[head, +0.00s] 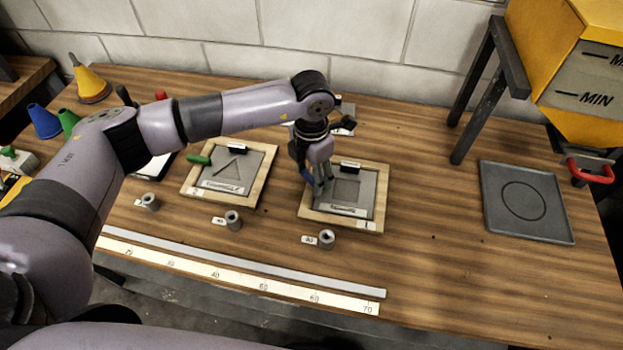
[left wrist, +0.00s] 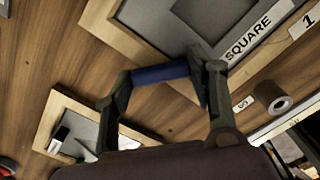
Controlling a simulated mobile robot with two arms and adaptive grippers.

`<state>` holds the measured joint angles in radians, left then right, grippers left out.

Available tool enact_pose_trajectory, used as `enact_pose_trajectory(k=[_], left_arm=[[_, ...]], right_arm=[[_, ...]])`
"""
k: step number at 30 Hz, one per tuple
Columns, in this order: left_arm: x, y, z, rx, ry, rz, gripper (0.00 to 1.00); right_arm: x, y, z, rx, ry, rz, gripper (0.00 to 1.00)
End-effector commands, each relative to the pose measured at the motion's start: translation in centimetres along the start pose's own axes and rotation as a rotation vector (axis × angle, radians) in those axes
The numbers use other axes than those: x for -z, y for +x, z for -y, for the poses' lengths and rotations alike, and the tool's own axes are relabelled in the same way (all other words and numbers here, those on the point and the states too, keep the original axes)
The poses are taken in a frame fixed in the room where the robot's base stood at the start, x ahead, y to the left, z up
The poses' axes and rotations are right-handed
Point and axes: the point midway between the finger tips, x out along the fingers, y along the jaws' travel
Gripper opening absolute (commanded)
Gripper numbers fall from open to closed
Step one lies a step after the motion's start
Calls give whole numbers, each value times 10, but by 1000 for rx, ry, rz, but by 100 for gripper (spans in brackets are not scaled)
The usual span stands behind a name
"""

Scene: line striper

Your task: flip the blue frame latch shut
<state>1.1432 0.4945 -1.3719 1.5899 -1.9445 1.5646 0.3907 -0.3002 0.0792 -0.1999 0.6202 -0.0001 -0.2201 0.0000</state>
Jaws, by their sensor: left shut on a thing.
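The blue latch (head: 306,174) sits at the left edge of a wooden frame (head: 318,221) with a grey plate and a square opening. My left gripper (head: 320,188) reaches down over that left edge and partly hides the latch. In the left wrist view the blue latch (left wrist: 160,74) is a short bar between the two fingertips, shut on by my left gripper (left wrist: 163,82). The frame also shows there (left wrist: 98,22), with the word SQUARE on its plate. The latch's pivot is hidden, so I cannot tell how far it is turned. My right gripper is out of view.
A second wooden frame (head: 262,186) with a green latch (head: 198,160) stands to the left. Several grey cylinders (head: 326,239) and a long ruler (head: 240,281) lie in front. A grey tray (head: 492,222) and a yellow hopper (head: 592,118) are at the right.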

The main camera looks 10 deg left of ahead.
Motion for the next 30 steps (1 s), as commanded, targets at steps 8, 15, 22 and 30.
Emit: enact_pose_trajectory(k=[8,15,22,30], left_arm=[[0,3,-1,-2,-263,2,24],[0,2,-1,-2,-461,3,24],[0,0,-1,-3,-597,2,24],[-1,-1,-1,-2,-675,3,24]], right_arm=[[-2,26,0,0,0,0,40],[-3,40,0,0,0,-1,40],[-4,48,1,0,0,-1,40],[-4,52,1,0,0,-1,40]])
